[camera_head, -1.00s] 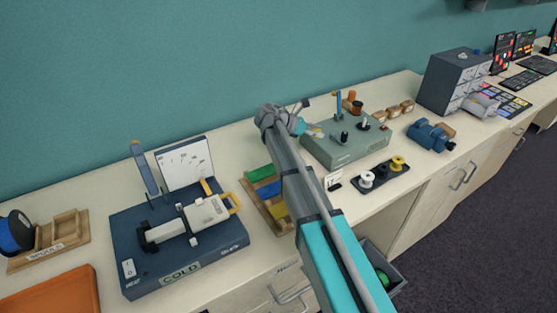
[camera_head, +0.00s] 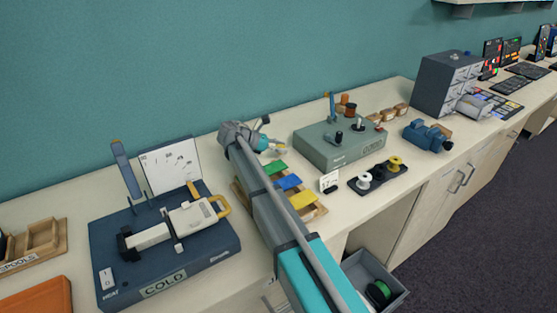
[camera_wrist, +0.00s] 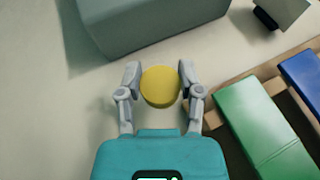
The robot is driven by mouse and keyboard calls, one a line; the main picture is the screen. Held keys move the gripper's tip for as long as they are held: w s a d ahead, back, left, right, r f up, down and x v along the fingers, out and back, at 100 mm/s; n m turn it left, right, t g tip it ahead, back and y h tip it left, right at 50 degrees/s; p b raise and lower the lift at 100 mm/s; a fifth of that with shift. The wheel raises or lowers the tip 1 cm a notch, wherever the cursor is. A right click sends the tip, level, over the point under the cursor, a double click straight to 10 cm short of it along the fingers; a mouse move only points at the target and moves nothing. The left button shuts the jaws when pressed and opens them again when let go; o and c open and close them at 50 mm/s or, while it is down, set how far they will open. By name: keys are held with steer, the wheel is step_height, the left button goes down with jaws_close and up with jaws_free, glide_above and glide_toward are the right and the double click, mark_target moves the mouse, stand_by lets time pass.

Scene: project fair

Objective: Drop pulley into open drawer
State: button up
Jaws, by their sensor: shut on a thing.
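A round yellow pulley (camera_wrist: 160,87) sits between the fingertips of my gripper (camera_wrist: 159,86) in the wrist view. My gripper is shut on it, above the pale worktop. In the head view my gripper (camera_head: 276,148) is over the counter, in front of the grey-green box, partly hidden by my arm. The open drawer (camera_head: 393,301) is a grey bin pulled out below the counter edge at the lower right, well away from the gripper. A green and black round thing (camera_head: 379,292) lies in it. My arm hides its left side.
A rack with green, blue and yellow blocks (camera_head: 302,199) stands right beside my arm. The grey-green box (camera_head: 340,148) with knobs is behind it. A blue press (camera_head: 165,253) is left.

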steer(key=shift+f, duration=0.1)
stand_by(0.3)
steer(key=shift+w+a+f+b, duration=0.1)
steer(key=shift+a+f+b, duration=0.35)
steer(key=shift+f+b, duration=1.5)
steer(key=shift+b, duration=0.05)
steer(key=shift+f, duration=0.1)
steer(key=o, duration=0.5)
steer(key=shift+c, duration=0.2)
